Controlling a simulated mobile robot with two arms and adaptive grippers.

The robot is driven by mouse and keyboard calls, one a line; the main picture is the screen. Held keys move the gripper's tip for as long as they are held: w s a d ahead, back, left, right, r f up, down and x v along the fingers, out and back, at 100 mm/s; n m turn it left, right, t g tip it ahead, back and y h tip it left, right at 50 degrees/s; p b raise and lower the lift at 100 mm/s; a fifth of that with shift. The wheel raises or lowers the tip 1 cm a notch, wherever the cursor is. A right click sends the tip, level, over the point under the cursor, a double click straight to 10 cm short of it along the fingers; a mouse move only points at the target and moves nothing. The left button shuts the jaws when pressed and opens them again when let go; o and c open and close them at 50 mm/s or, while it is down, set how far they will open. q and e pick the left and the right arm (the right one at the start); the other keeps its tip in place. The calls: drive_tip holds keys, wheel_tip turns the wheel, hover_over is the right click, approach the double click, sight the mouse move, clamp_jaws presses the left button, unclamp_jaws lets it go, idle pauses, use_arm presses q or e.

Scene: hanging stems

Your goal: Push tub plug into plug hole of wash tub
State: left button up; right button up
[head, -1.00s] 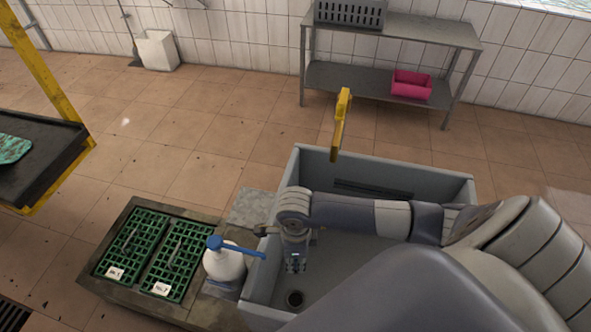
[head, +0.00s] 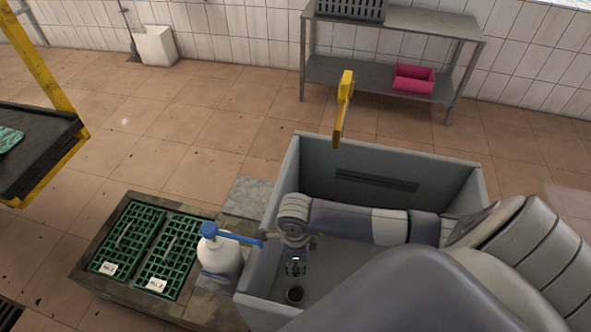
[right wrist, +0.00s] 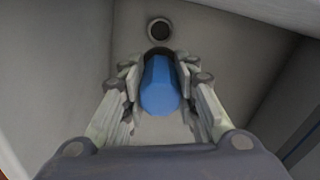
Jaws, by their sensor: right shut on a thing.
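The grey wash tub (head: 392,155) stands in front of me. Its plug hole (head: 295,294) is a dark round opening with a rim in the tub floor, near the left wall. It also shows in the right wrist view (right wrist: 160,30). My right gripper (head: 295,268) is inside the tub, pointing down, just behind the hole in the head view. In the right wrist view its fingers are shut on the blue tub plug (right wrist: 159,88), with a dark end toward the hole. The plug and the hole appear apart. My left gripper is not in view.
A white bottle (head: 221,262) with a blue pump stands beside the tub's left wall. Green grates (head: 175,258) lie further left. A metal shelf (head: 375,76) with a pink bin (head: 413,79) stands behind.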

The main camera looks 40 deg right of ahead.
drive_tip(key=f+b, duration=0.8)
drive_tip(key=f, duration=0.2)
drive_tip(key=f+b, duration=0.7)
drive_tip(key=f, duration=0.2)
drive_tip(key=shift+s+f+b, duration=0.2)
drive_tip(key=shift+f+b, duration=0.2)
